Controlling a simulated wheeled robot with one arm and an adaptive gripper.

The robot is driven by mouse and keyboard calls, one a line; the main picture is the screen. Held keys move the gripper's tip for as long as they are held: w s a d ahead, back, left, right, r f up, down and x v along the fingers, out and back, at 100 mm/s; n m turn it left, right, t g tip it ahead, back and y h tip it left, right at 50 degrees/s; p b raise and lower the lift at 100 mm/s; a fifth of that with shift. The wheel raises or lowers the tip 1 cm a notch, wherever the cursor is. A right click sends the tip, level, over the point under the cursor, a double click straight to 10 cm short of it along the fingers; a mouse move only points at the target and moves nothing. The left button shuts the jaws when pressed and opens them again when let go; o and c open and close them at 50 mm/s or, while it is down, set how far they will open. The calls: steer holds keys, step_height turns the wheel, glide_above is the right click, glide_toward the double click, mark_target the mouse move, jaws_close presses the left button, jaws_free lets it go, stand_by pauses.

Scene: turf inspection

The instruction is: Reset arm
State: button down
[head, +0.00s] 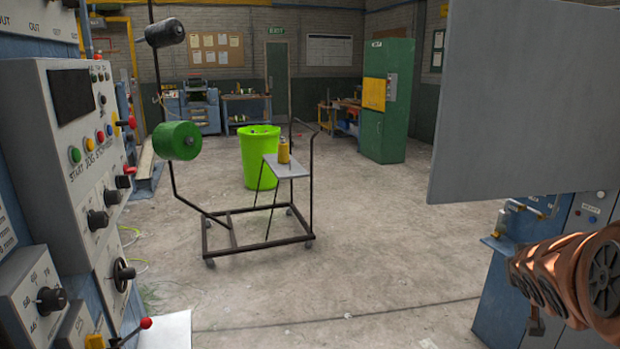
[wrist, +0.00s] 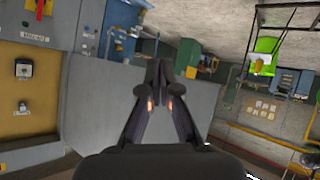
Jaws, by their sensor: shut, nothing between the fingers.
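My gripper (wrist: 160,75) shows in the wrist view, its two dark fingers brought together at the tips with nothing between them. It is in the air, in front of grey and blue cabinets. The wrist view is tilted, so the room appears turned over. In the head view I cannot make out the fingers. A copper-coloured jointed part stands at the right edge there, and I cannot tell whether it is my arm.
A control panel (head: 75,130) with knobs and buttons stands close at left. A wheeled cart (head: 260,240) with a green spool (head: 177,141) is mid-floor, before a lime bin (head: 256,170). A large grey panel (head: 530,100) hangs at upper right. The floor right of the cart is clear.

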steer(key=s+a+f+n+g+y, duration=0.1)
steer(key=s+a+f+g, duration=0.3)
steer(key=s+a, duration=0.4)
steer(key=s+a+f+g+y, duration=0.2)
steer(key=s+a, duration=0.6)
steer(key=s, duration=0.5)
steer(key=s+a+f+n+g+y, duration=0.1)
steer(key=s+a+f+g+y, duration=0.1)
steer(key=s+a+f+g, duration=0.3)
steer(key=s+a+f, duration=0.1)
steer(key=s+a, duration=0.2)
steer(key=s, duration=0.3)
steer(key=shift+a+n+g+y, duration=0.3)
steer(key=shift+a+f, duration=0.1)
